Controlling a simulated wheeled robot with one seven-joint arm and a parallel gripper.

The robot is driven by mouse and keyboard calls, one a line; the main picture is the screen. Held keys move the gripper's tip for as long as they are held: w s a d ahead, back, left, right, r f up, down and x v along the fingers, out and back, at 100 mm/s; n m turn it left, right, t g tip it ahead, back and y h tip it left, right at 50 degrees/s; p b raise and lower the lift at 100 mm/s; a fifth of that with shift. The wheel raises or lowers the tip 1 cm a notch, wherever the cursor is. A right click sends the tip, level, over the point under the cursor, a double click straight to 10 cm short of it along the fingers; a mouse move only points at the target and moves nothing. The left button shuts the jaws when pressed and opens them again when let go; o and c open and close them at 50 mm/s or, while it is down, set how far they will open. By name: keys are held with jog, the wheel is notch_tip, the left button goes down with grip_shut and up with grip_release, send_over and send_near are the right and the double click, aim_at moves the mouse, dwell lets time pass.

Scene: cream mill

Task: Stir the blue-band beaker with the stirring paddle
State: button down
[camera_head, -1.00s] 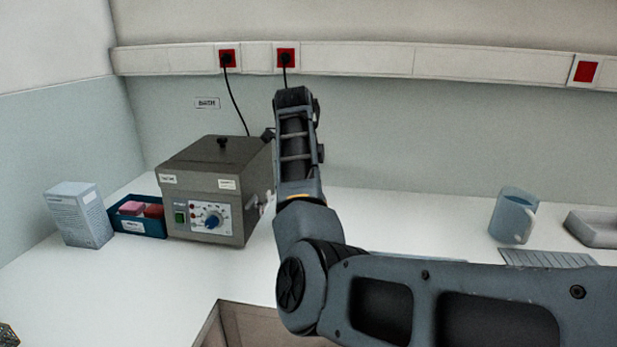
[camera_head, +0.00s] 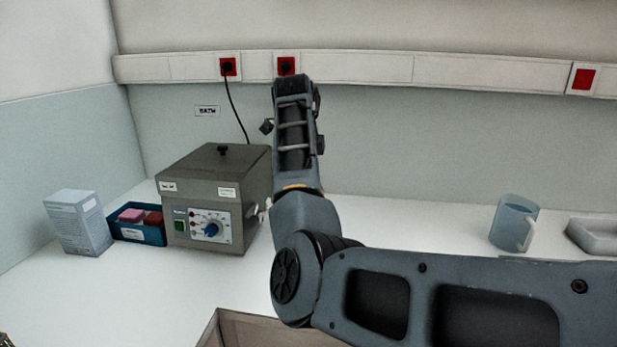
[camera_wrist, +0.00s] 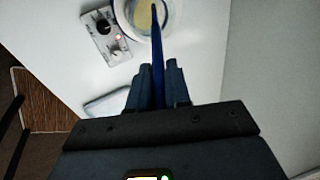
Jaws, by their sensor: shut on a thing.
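In the wrist view my gripper (camera_wrist: 157,78) is shut on a blue stirring paddle (camera_wrist: 157,45), whose shaft points away from the fingers. The paddle's far end overlaps a round vessel with pale yellow contents (camera_wrist: 143,14) at the top edge. This vessel looks like the beaker; it is cut off by the frame and I cannot make out its band clearly. I cannot tell whether the paddle touches the contents. In the head view my own arm hides the gripper, the paddle and the vessel.
A white control panel with a knob (camera_wrist: 104,32) is beside the vessel. In the head view a grey bath (camera_head: 213,172), a blue bin (camera_head: 138,234) and a carton (camera_head: 78,222) stand left. A blue jug (camera_head: 513,222) and grey tray (camera_head: 594,236) are right.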

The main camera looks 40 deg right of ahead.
jog(key=shift+r, duration=2.95)
